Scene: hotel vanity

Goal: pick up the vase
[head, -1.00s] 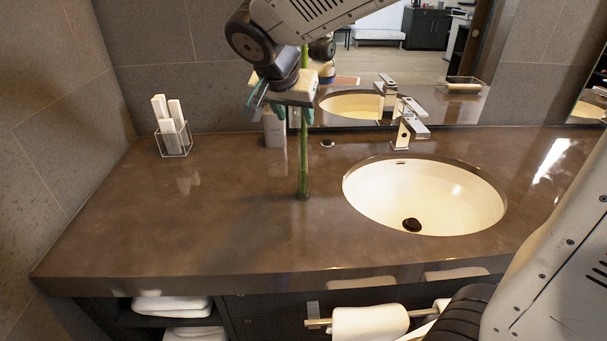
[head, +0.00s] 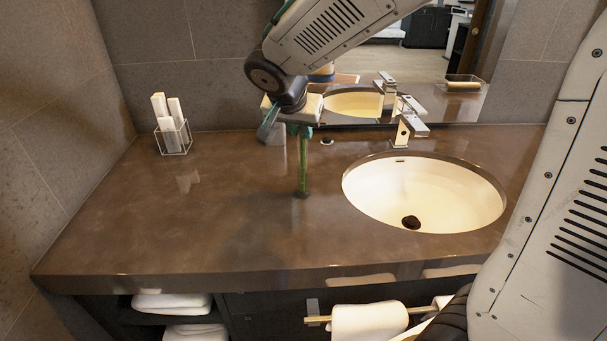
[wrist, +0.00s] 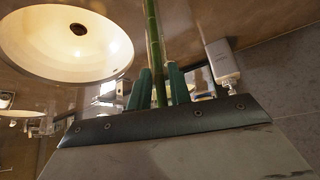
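The vase (head: 303,172) looks like a tall, thin green bamboo-like stalk standing upright on the brown counter, left of the sink. In the head view its upper part is hidden behind my gripper (head: 301,130) and arm. In the wrist view the vase (wrist: 154,45) runs down between the two teal fingers of my gripper (wrist: 161,82). The fingers are apart, with a gap showing at their tips. I cannot tell whether either finger touches the vase.
The sink (head: 424,195) and its faucet (head: 408,125) are to the right of the vase. A wire holder (head: 174,140) with white items stands at the back left. The counter's left front is clear.

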